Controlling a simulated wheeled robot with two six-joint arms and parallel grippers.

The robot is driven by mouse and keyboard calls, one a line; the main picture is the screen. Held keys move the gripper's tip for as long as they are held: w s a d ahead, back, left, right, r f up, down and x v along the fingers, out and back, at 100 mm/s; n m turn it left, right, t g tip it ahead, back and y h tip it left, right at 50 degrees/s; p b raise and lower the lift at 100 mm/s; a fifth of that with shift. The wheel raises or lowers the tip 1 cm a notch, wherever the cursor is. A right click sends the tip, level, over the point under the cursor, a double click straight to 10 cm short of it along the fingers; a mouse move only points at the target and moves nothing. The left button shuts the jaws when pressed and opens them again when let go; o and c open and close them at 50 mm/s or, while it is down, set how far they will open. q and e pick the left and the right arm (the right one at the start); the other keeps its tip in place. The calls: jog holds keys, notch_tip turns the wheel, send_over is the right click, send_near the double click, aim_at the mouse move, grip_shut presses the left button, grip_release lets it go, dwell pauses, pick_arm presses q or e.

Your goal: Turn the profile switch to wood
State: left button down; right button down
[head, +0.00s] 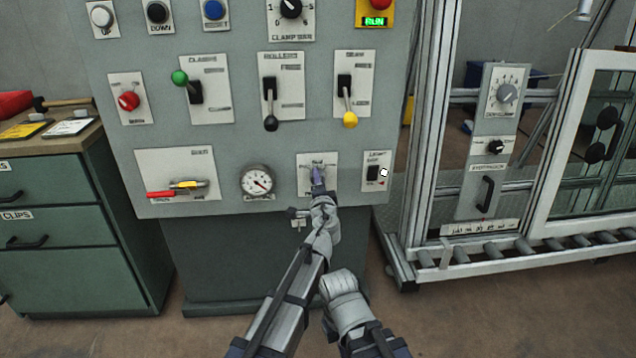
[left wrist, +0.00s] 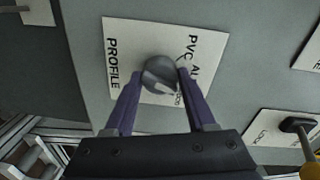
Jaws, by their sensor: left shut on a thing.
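The profile switch is a round dark grey knob (left wrist: 160,74) on a white plate (left wrist: 120,40) lettered PROFILE, PVC and AL. A further label is partly hidden behind a finger. The plate also shows low on the grey panel in the head view (head: 328,160). My left gripper (head: 318,182) is at this plate and hides most of the knob there. In the left wrist view its two purple fingers (left wrist: 157,78) are closed against opposite sides of the knob. A pale mark shows on the knob's lower part; which label it points at I cannot tell.
A pressure gauge (head: 257,181) sits left of the profile plate, and a light switch (head: 373,173) is to its right. Levers with a black knob (head: 271,123) and a yellow knob (head: 350,120) hang above. A framed machine with rollers (head: 490,257) stands right.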

pick_arm(q)
jog(key=m, duration=0.4)
pick_arm(e)
jog(key=shift+r, duration=0.1)
pick_arm(q)
jog(key=shift+m, duration=0.4)
dwell(0.3)
jog(key=shift+c, duration=1.2)
grip_release()
